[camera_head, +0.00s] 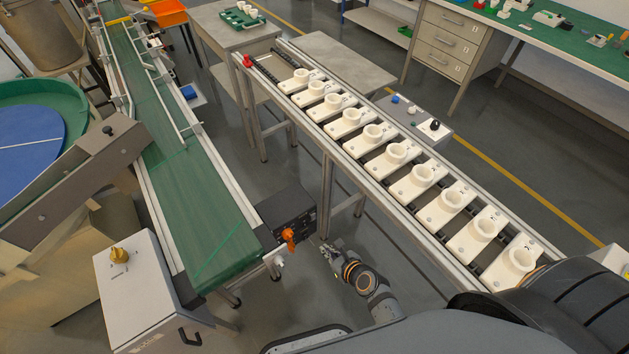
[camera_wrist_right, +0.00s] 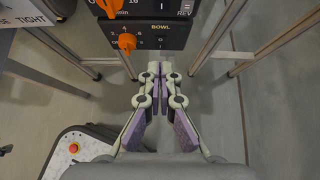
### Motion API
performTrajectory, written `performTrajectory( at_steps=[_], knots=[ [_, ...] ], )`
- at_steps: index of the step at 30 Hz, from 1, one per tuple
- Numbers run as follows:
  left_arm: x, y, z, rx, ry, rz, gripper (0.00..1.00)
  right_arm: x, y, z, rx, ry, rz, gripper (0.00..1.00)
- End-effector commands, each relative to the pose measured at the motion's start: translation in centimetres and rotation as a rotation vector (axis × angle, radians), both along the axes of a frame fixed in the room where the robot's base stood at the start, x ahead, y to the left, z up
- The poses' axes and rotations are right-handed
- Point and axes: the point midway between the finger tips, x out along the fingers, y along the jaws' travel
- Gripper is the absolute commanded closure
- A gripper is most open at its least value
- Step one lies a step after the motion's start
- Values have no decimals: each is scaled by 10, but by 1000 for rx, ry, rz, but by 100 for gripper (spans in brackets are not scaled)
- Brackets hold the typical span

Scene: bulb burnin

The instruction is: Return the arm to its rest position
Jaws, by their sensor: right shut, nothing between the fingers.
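My right gripper (camera_head: 327,247) is low in the middle of the head view, in the gap between the green conveyor and the rail of white holders. Its forearm reaches up from the bottom edge. In the right wrist view the gripper (camera_wrist_right: 160,72) has its purple-padded fingers together at the tips, with nothing between them. The fingers point toward the floor area below a black control box (camera_wrist_right: 165,33) and do not appear to touch it. My left gripper is not in either view.
The control box (camera_head: 287,212) with an orange knob (camera_head: 288,235) is just left of my right gripper. The green conveyor (camera_head: 180,180) runs along the left. The rail with several white holders (camera_head: 396,152) runs along the right. Open floor lies between their legs.

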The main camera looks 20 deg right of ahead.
Motion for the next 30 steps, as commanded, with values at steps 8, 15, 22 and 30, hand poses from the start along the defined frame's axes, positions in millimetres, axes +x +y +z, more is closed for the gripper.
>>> performTrajectory(
  at_steps=[8, 15, 22, 30],
  knots=[
    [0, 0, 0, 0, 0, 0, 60, -10, -4, -20, -105, 11, 75, 100],
    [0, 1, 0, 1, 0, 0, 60, -110, -51, -153, -887, 71, 893, 100],
    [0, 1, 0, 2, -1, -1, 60, -230, -115, -231, -1350, -12, 1974, 100],
    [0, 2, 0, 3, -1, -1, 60, -287, -145, -248, -1400, -168, 2519, 100]
  ],
)
